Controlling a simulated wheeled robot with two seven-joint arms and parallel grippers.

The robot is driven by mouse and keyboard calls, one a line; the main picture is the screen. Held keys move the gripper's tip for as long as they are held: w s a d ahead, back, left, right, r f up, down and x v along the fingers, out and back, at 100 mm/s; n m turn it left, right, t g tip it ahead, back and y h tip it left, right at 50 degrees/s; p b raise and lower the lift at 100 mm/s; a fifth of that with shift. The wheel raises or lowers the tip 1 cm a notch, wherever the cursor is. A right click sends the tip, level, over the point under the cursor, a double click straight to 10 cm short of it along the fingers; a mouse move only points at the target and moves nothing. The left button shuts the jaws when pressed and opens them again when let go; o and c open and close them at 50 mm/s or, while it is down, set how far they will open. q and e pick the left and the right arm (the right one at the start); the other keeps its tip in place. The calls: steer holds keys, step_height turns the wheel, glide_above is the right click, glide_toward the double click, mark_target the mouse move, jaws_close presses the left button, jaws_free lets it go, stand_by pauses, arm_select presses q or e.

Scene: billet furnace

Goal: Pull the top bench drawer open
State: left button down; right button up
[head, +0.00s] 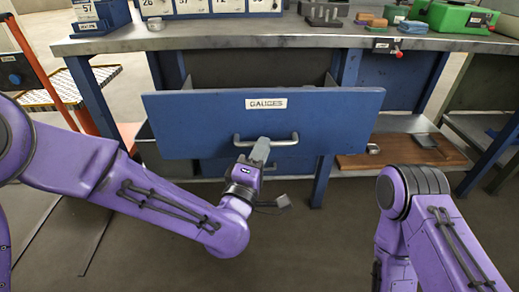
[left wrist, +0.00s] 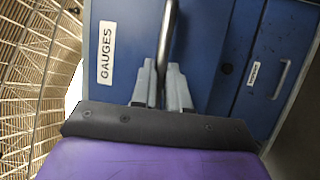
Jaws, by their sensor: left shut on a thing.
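The top bench drawer (head: 200,125) has a blue front labelled GAUGES. It stands out from the bench, with a gap and part of its side wall showing behind the front. Its grey bar handle (head: 284,142) is at the middle of the front. My left gripper (head: 260,150) is shut on this handle from the front. In the left wrist view the two fingers (left wrist: 163,90) sit on either side of the handle bar (left wrist: 168,38), beside the GAUGES label. My right arm shows at the lower right of the head view, but its gripper does not show.
The metal bench top (head: 320,38) carries blue numbered boxes (head: 205,8), a dark block (head: 324,13) and a green case (head: 455,17). A lower shelf with a brown board (head: 400,158) is at right. An orange-framed cart (head: 45,70) stands at left. The floor in front is clear.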

arm_select(q)
steer(key=c, duration=1.1)
jaws_free()
steer(key=v, duration=1)
steer(key=shift+s+a, duration=0.1)
steer(key=shift+s, duration=0.15)
